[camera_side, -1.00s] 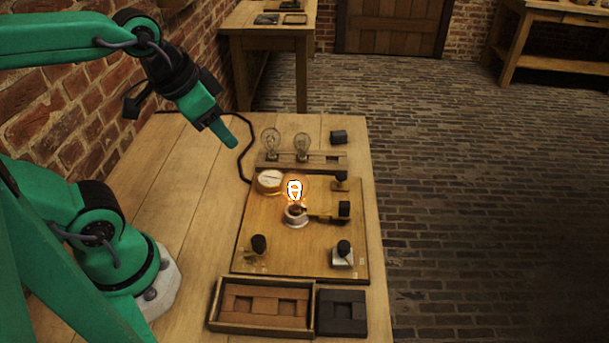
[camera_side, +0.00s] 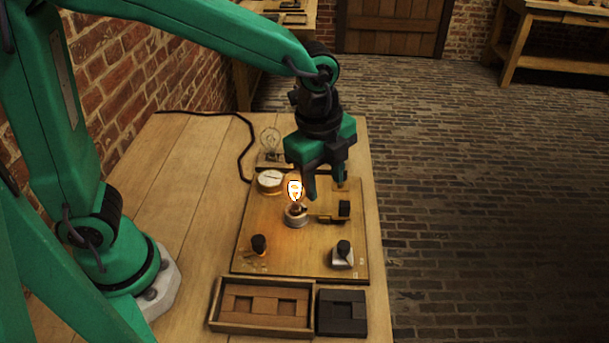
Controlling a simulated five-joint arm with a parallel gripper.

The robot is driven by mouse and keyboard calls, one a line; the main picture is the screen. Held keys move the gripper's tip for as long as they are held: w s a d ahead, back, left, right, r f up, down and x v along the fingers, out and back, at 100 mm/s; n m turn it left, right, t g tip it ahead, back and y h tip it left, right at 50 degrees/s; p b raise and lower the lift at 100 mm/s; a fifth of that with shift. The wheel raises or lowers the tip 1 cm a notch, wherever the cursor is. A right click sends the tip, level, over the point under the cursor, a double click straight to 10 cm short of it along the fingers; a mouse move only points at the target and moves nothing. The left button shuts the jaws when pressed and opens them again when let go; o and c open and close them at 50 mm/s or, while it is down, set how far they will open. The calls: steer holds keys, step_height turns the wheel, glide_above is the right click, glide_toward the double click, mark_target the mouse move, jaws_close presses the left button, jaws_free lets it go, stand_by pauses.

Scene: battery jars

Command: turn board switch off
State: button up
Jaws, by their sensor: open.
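The wooden board (camera_side: 290,252) lies on the bench. A lit bulb (camera_side: 295,190) glows in a round socket at its middle. Right of the bulb is a brass switch with a black handle (camera_side: 344,208). Two black knobs stand on the near part of the board, one at the left (camera_side: 259,243) and one at the right (camera_side: 344,247) on a pale base. My gripper (camera_side: 325,188) is open and empty, pointing down above the far right of the board. It is just beyond the switch handle; I cannot tell whether it touches anything. It hides a black part at the board's far right corner.
A round white dial (camera_side: 270,178) sits at the board's far left. An unlit bulb (camera_side: 270,142) stands behind it on a strip that my gripper partly covers. A wooden tray (camera_side: 222,325) and a dark block (camera_side: 342,314) lie in front.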

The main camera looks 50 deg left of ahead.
mark_target(344, 244)
steer(key=d+f+m, duration=0.1)
steer(key=d, duration=0.1)
steer(key=d+f+m, duration=0.1)
steer(key=f+m, duration=0.1)
steer(key=d+f+m+g, duration=0.1)
steer(key=d, duration=0.1)
steer(key=shift+w+d+f+m+y, duration=0.3)
steer(key=shift+d, duration=0.05)
steer(key=shift+f, duration=3.9)
jaws_close()
